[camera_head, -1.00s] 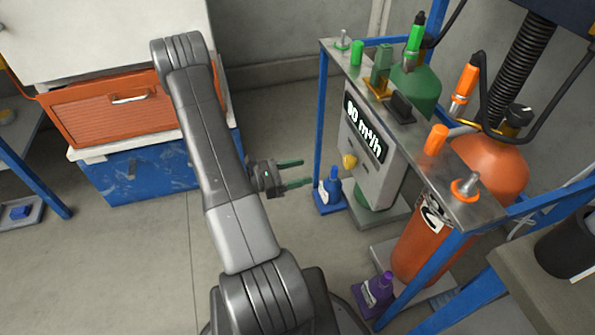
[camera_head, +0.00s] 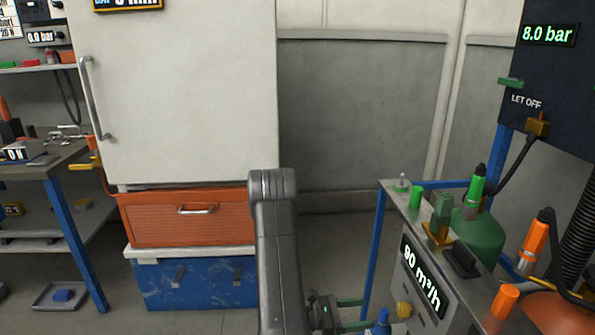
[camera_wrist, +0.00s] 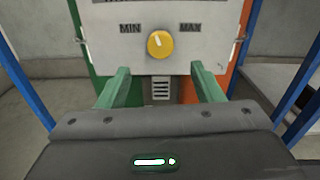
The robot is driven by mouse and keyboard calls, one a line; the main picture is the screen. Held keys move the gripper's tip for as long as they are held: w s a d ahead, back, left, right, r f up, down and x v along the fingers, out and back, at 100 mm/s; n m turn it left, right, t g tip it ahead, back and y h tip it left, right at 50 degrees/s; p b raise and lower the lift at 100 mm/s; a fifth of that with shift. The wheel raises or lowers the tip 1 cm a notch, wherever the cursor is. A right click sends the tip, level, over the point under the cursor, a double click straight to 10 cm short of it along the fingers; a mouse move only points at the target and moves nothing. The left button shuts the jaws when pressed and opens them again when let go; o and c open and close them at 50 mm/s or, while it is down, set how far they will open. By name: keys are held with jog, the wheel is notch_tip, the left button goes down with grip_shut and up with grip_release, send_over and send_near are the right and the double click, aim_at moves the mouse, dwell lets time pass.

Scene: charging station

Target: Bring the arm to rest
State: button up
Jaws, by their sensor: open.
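My gripper (camera_head: 350,314) shows low in the head view, beside my upright arm link and left of the charging stand. In the wrist view my gripper (camera_wrist: 160,88) has its two green fingers well apart with nothing between them. Beyond the fingers is a yellow knob (camera_wrist: 160,44) on a pale panel marked MIN and MAX. The fingers look apart from the knob. In the head view the yellow knob (camera_head: 404,310) sits on the panel with the 90 m³/h display (camera_head: 421,280).
The stand's metal shelf (camera_head: 396,192) carries green and orange fittings. A green cylinder (camera_head: 478,235) and an orange one stand behind it. A white cabinet (camera_head: 185,90) over an orange drawer (camera_head: 190,217) and blue chest (camera_head: 195,284) is at left.

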jog(key=d, duration=0.7)
jog(key=d+b, duration=0.1)
jog(key=d, duration=0.2)
jog(key=shift+w+d, duration=0.2)
jog(key=shift+w, duration=0.2)
jog(key=shift+a, duration=0.1)
jog(key=s+a+p, duration=0.1)
jog(key=a+p, duration=0.1)
jog(key=a, duration=1.1)
jog(key=d, duration=0.4)
jog(key=d+b, duration=0.1)
jog(key=d, duration=0.3)
jog(key=w+d+b, duration=0.1)
jog(key=d, duration=0.4)
jog(key=shift+d, duration=0.1)
jog(key=shift+d+f+m+b, duration=0.1)
jog(key=shift+m+b, duration=0.2)
jog(key=shift+b, duration=0.1)
jog(key=m+b, duration=0.1)
jog(key=m, duration=0.1)
jog(key=shift+s+m, duration=0.1)
jog(key=shift+m, duration=0.2)
jog(key=p, duration=0.2)
send_near(399, 310)
jog(key=a, duration=0.3)
jog(key=shift+s+a+r, duration=0.2)
jog(key=shift+r, duration=0.05)
